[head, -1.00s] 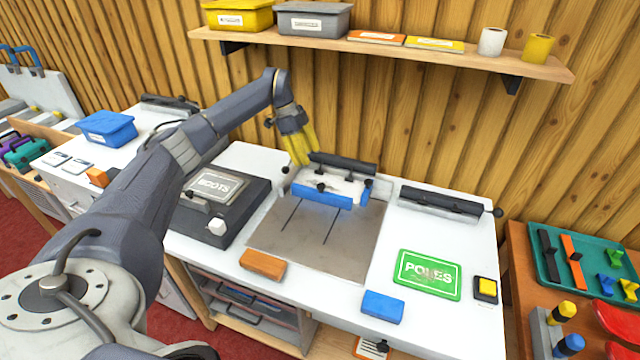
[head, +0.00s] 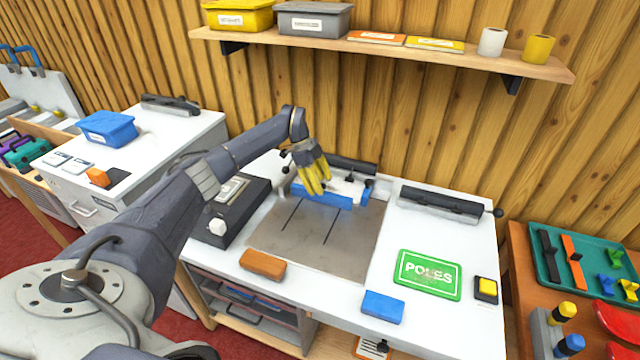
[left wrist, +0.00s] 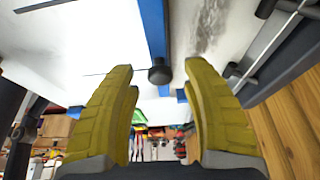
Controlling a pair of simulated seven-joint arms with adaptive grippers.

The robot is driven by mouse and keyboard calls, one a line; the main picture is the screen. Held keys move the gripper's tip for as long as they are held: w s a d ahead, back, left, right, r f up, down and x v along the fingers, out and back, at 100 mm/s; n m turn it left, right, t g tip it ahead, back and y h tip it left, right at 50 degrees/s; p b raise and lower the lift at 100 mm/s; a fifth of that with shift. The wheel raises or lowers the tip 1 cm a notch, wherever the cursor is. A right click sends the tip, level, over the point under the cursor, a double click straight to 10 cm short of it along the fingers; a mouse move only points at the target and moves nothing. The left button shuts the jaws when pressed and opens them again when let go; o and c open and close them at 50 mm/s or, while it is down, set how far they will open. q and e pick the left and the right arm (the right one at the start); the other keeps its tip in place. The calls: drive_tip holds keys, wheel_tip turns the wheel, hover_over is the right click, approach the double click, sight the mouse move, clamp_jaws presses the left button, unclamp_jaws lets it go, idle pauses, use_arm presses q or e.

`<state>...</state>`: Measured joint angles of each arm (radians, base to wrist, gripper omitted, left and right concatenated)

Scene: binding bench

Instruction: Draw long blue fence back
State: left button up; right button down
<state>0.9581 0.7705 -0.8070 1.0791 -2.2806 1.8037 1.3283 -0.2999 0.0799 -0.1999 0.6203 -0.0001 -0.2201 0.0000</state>
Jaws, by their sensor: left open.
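The long blue fence (head: 338,201) stands at the back of the grey metal plate (head: 345,247), with its left part behind my fingers. My left gripper (head: 318,191) is open, its yellow fingers pointing down over the fence. In the left wrist view the blue fence (left wrist: 153,30) runs away between the fingers (left wrist: 160,80). A black knob (left wrist: 160,73) sits between the two fingertips, and I see no finger closed on it. My right gripper is in neither view.
A black unit with a white knob (head: 217,227) stands left of the plate. A dark bar (head: 440,204) stands at the back right.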

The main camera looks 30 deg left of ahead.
use_arm(q)
drive_tip(key=shift+c, duration=0.2)
clamp_jaws()
idle(0.6)
